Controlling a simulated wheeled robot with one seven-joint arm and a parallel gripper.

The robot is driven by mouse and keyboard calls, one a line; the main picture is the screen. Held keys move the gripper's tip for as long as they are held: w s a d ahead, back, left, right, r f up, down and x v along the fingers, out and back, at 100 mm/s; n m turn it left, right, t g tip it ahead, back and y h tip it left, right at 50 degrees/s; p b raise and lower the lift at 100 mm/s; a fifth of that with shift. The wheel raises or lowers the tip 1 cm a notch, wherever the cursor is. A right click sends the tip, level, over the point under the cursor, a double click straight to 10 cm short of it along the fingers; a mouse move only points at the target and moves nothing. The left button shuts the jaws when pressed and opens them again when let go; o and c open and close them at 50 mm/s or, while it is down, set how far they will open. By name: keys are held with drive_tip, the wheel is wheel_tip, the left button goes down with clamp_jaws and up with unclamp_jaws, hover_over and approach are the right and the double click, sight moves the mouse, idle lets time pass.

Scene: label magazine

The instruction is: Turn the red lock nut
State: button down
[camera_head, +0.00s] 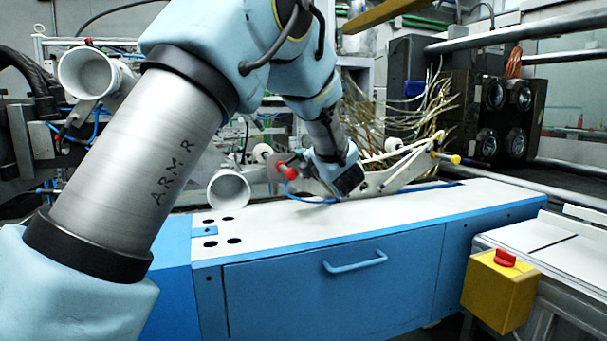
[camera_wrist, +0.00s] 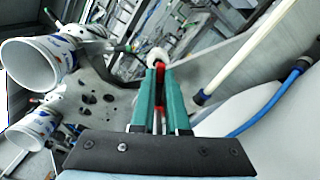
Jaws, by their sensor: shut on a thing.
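In the wrist view my gripper (camera_wrist: 160,68) has its two green fingers closed together, with the red lock nut (camera_wrist: 160,72) between their tips. Only a small strip of red shows between the fingers; the rest is hidden. A white round roller end (camera_wrist: 157,55) sits just beyond the tips. In the head view my gripper's dark body is low over the white top of the blue cabinet, and its fingertips are hard to make out. A red knob (camera_head: 290,173) shows just left of it; I cannot tell if this is the same nut.
A pale rod (camera_wrist: 235,55) and blue hose (camera_wrist: 270,105) are to the right. The blue cabinet (camera_head: 300,300) stands below; a yellow box with red switch (camera_head: 500,290) is at front right.

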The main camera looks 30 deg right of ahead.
drive_tip(key=a+r+n+b, duration=0.1)
drive_tip(key=n+b, duration=0.3)
drive_tip(key=b, duration=0.3)
drive_tip(key=a+n+b, duration=0.2)
drive_tip(key=n+b, duration=0.2)
drive_tip(key=b, duration=0.4)
drive_tip(key=a+r+n+b, duration=0.1)
drive_tip(key=a+n+b, duration=0.1)
drive_tip(key=n+b, duration=0.2)
drive_tip(key=shift+w+r+b, duration=0.3)
drive_tip(key=shift+r+b, duration=0.05)
drive_tip(key=shift+b, duration=1.55)
drive_tip(key=shift+a+r, duration=0.1)
drive_tip(key=c, duration=0.9)
unclamp_jaws()
drive_tip(key=s, duration=0.3)
drive_tip(key=s+a, duration=0.1)
drive_tip(key=s, duration=0.6)
drive_tip(key=shift+s+a, duration=0.2)
drive_tip(key=shift+s, duration=0.15)
